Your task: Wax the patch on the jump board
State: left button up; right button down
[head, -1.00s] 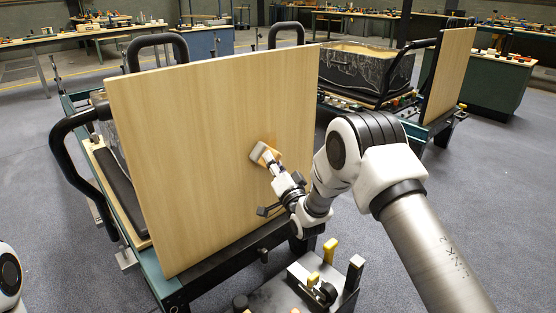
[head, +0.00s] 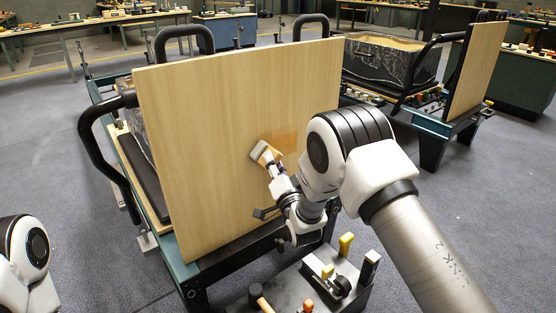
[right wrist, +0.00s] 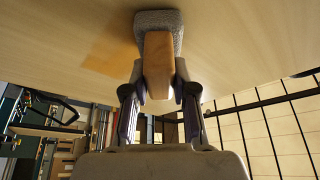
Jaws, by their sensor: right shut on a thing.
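The jump board (head: 210,165) is a large upright pale wooden panel at the end of the near reformer. A darker orange-tan patch (head: 283,140) shows on its right half; it also shows in the right wrist view (right wrist: 112,55). My right gripper (head: 272,166) is shut on the wooden handle of an applicator (head: 259,149) with a grey pad. In the right wrist view, the applicator's pad (right wrist: 158,21) appears to lie against the board, beside the patch. In the head view the pad is left of the patch. My left gripper is out of view.
A dark caddy (head: 320,290) with yellow-handled and orange-tipped items stands below my right arm. A black curved handle (head: 95,135) rises left of the board. Another reformer (head: 395,75) with its own board (head: 475,70) stands behind right. Grey floor is open at left.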

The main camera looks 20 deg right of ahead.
jog(key=shift+r+p, duration=0.45)
jog(key=shift+r, duration=0.5)
jog(key=shift+w+d+f, duration=0.1)
jog(key=shift+d, duration=0.15)
jog(key=w+d+b, duration=0.1)
jog(key=w+d, duration=0.3)
jog(key=d, duration=0.9)
jog(key=shift+w+b, duration=0.3)
jog(key=shift+w, duration=0.1)
jog(key=shift+s+d, duration=0.1)
jog(key=shift+s+d+p, duration=0.3)
jog(key=shift+s+p, duration=0.15)
jog(key=shift+s, duration=0.45)
jog(key=shift+s+d+p, duration=0.35)
jog(key=shift+s+p, duration=0.05)
jog(key=shift+s, duration=0.55)
jog(key=shift+s+d+p, duration=0.3)
jog(key=shift+s+p, duration=0.15)
jog(key=shift+s, duration=0.45)
